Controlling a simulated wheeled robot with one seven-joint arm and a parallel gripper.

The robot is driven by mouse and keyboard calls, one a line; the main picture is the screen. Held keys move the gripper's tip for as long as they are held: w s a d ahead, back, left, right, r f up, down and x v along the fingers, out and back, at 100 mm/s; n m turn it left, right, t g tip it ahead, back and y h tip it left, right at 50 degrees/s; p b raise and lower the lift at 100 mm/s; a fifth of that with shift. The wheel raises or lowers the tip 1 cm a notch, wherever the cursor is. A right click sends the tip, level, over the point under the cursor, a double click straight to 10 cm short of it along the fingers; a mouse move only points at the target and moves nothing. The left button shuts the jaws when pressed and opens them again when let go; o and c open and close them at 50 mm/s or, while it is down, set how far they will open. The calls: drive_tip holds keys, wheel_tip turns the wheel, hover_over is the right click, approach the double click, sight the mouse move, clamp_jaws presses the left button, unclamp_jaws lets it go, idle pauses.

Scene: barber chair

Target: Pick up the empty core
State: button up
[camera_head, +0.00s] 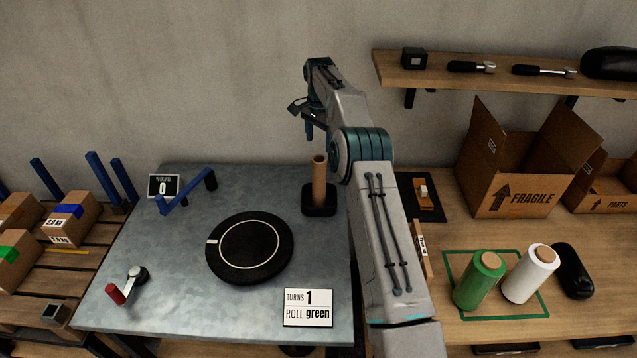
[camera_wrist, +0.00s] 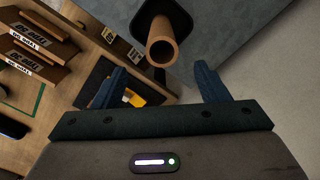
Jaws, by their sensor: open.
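The empty core (camera_head: 319,178) is a brown cardboard tube standing upright on a black square base (camera_head: 319,208) at the back right of the grey metal table. In the wrist view the hollow core (camera_wrist: 162,48) shows its open end, just beyond and roughly between the fingertips. My gripper (camera_head: 308,130) is above and behind the core in the head view, with part of it hidden by my arm. In the wrist view my gripper (camera_wrist: 160,80) has its two blue fingers wide apart with nothing between them. It does not appear to touch the core.
A black turntable (camera_head: 250,248), a blue bracket (camera_head: 187,192), a red-handled crank (camera_head: 126,284) and a sign (camera_head: 308,307) share the metal table (camera_head: 190,310). Green (camera_head: 480,280) and white (camera_head: 531,273) rolls stand at right. A shelf (camera_head: 500,77) overhangs the back right.

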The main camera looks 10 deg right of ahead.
sight(319, 160)
wheel_tip(319, 160, down, 7)
drive_tip(key=shift+r+p, duration=0.1)
drive_tip(key=shift+p, duration=0.2)
drive_tip(key=shift+w+f+p, duration=0.15)
drive_tip(key=shift+f+p, duration=0.9)
drive_tip(key=shift+f, duration=1.65)
drive_tip(key=c, duration=1.3)
drive_tip(key=shift+r, duration=0.1)
